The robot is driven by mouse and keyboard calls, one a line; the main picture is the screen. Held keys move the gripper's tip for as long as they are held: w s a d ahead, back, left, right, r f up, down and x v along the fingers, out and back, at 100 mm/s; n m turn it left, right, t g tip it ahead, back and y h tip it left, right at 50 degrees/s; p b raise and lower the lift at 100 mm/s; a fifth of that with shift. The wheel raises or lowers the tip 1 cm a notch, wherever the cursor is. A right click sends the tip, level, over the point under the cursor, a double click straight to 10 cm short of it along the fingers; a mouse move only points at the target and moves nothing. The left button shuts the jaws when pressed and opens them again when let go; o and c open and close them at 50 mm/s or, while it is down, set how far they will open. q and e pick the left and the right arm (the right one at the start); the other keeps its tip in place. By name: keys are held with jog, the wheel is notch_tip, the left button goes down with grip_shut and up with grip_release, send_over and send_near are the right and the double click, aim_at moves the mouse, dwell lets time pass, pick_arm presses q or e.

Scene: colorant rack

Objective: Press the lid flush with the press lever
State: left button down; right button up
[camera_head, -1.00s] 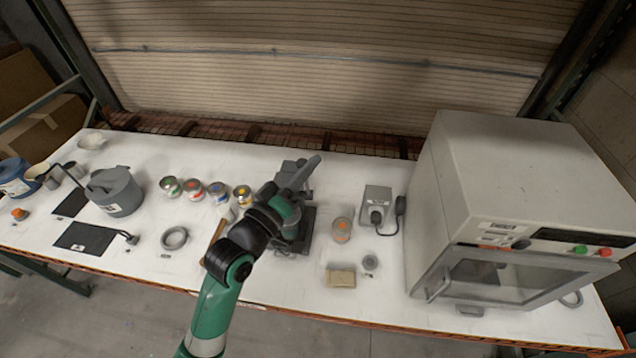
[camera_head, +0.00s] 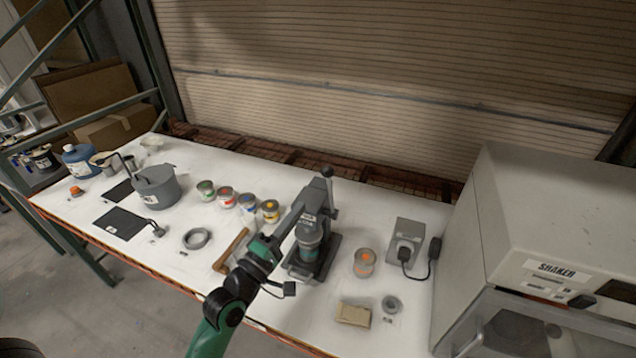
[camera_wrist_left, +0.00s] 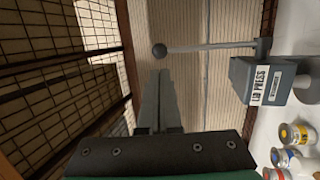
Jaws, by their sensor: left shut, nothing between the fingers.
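The grey lid press (camera_head: 322,242) stands near the middle of the table; its labelled head also shows in the left wrist view (camera_wrist_left: 268,80). Its press lever (camera_head: 331,192) stands upright with a dark ball knob (camera_head: 327,171) on top. In the left wrist view the lever (camera_wrist_left: 212,47) lies ahead of and to the right of my fingers. A can (camera_head: 308,251) appears to stand under the press head; its lid is hidden. My left gripper (camera_head: 300,207) is shut and empty, held up by the press. In the left wrist view its fingertips (camera_wrist_left: 160,78) point towards the knob, seemingly apart from it.
Several small paint cans (camera_head: 247,202) stand left of the press. A wooden-handled tool (camera_head: 231,250) lies close by. An orange-marked can (camera_head: 365,262), a tan block (camera_head: 353,314) and a plugged grey box (camera_head: 405,240) are to the right, before the large shaker (camera_head: 550,240).

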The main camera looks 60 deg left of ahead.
aim_at(323, 174)
pick_arm(q)
jog(key=p+x, duration=0.1)
jog(key=x, duration=0.7)
jog(key=shift+w+a, duration=0.15)
jog(key=shift+w, duration=0.15)
jog(key=w+a+r+p, duration=0.1)
jog(key=p, duration=0.3)
jog(key=shift+r+g, duration=0.3)
jog(key=shift+g, duration=0.1)
jog(key=shift+f+h+p, duration=0.2)
jog(key=shift+h+p, duration=0.1)
jog(key=shift+p, duration=0.05)
jog(key=shift+f, duration=0.2)
